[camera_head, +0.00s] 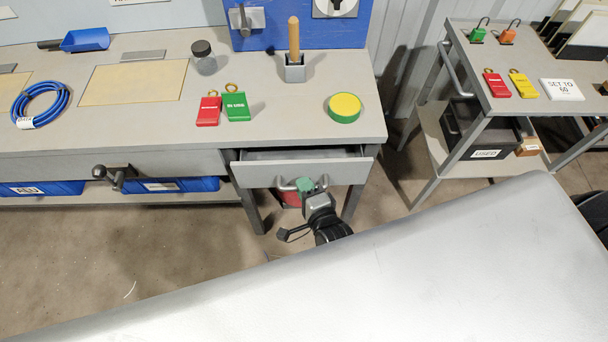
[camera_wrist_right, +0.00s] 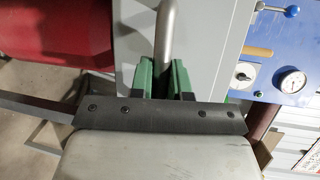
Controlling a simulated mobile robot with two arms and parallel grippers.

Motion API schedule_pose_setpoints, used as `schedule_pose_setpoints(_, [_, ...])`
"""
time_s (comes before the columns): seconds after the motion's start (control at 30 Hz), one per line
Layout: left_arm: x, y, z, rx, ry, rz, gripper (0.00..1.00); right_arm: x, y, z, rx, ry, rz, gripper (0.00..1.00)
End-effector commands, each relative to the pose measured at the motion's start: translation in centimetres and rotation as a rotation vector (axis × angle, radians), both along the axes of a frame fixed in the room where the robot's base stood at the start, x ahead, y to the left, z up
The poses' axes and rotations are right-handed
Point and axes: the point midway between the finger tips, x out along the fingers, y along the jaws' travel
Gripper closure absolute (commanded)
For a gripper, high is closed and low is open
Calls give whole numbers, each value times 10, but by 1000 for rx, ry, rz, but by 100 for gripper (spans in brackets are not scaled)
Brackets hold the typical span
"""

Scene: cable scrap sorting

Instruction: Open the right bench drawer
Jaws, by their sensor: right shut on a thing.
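The right bench drawer (camera_head: 345,174) is a grey front under the right end of the bench. It stands partly pulled out, and a strip of its inside shows above the front. Its bar handle (camera_head: 283,187) is on the front face. My right gripper (camera_head: 304,185), with green fingers, is shut on this handle. In the right wrist view the metal bar (camera_wrist_right: 167,40) runs between the green fingers (camera_wrist_right: 163,78), with the grey drawer front (camera_wrist_right: 205,35) behind. My left gripper is not in view.
The bench top (camera_head: 270,140) holds red and green tags, a yellow-green round piece (camera_head: 344,107) and a blue cable coil (camera_head: 40,104). A red container (camera_head: 290,200) is below the drawer. A side cart (camera_head: 480,80) stands at right.

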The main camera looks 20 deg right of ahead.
Motion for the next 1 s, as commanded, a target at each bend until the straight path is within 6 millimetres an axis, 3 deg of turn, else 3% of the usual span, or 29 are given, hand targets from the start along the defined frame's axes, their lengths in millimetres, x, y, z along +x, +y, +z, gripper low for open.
schedule_pose_setpoints(0.3, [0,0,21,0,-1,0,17,-79,22,0,2,10,1,100])
schedule_pose_setpoints(0.6, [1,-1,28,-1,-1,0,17,-140,40,-1,1,8,2,100])
schedule_pose_setpoints(0.8, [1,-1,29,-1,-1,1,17,-163,47,-1,0,5,1,100])
schedule_pose_setpoints(1.0, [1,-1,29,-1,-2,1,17,-173,50,-1,0,4,2,100])
